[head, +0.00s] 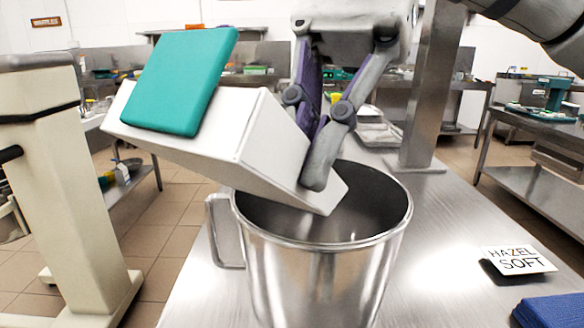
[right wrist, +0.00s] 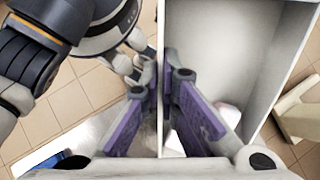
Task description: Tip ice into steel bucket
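The steel bucket (head: 325,270) stands upright on the steel table, its handle on the left. A white box (head: 200,140) with a teal panel (head: 183,82) on its outside is tilted above it, its lower right corner at the bucket's mouth. My right gripper (head: 315,150) is shut on the box's wall. In the right wrist view its fingers (right wrist: 168,115) lie on both sides of that wall. A small pale, pinkish lump (right wrist: 228,112) shows inside the box; I cannot tell whether it is ice. My left gripper seems partly visible in the right wrist view (right wrist: 132,68), its fingers unclear.
A white card reading "HAZEL SOFT" (head: 519,260) and a blue folded item (head: 550,311) are on the table at right. A steel post (head: 430,90) rises behind the bucket. A cream machine (head: 55,190) stands at left. The table right of the bucket is largely clear.

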